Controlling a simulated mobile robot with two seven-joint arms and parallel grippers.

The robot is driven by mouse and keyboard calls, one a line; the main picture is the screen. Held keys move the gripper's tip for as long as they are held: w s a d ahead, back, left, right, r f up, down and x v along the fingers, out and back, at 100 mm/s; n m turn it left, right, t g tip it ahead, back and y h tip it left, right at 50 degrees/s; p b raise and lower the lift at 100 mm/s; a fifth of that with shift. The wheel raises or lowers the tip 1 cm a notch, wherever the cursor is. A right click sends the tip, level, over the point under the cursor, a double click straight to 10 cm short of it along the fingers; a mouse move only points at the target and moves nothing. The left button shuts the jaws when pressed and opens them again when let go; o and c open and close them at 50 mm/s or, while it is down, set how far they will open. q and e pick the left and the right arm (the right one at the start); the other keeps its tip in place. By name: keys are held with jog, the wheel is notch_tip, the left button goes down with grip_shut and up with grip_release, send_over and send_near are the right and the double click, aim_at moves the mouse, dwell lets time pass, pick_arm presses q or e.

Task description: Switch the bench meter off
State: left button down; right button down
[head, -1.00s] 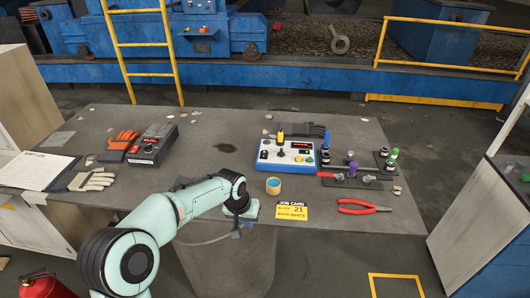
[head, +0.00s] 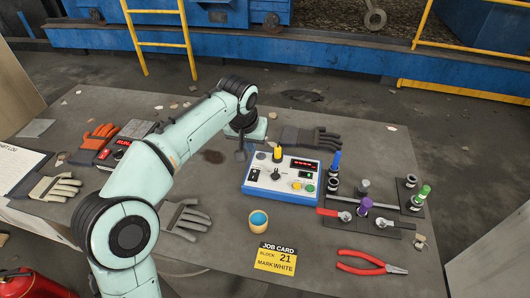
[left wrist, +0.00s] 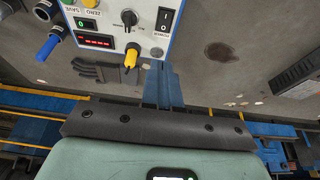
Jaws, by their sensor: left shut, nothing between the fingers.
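The bench meter, a white box with a blue rim (head: 284,176), stands on the table in the head view, just right of my left gripper. It also shows upside down in the left wrist view (left wrist: 112,24). Its red display (left wrist: 94,41) is lit. A black rocker switch (left wrist: 165,19) sits at the panel's corner, beside a dark knob (left wrist: 129,18); which way it is pressed I cannot tell. My left gripper (head: 241,155) is shut and empty, above the table close to the meter's switch side. Its fingers (left wrist: 162,84) appear apart from the switch. My right gripper is not in view.
Coloured-handled tools (head: 365,207) stand at right. A dark glove (head: 310,138) lies behind the meter. A black box with red lettering (head: 112,150) is partly behind my arm.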

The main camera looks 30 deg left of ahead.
aim_at(256, 171)
pick_arm(q)
jog(key=shift+s+r, duration=0.15)
jog(key=shift+s, duration=0.15)
jog(key=x, duration=0.9)
jog(key=b+x, duration=0.1)
jog(key=x, duration=0.4)
jog(key=shift+s, duration=0.3)
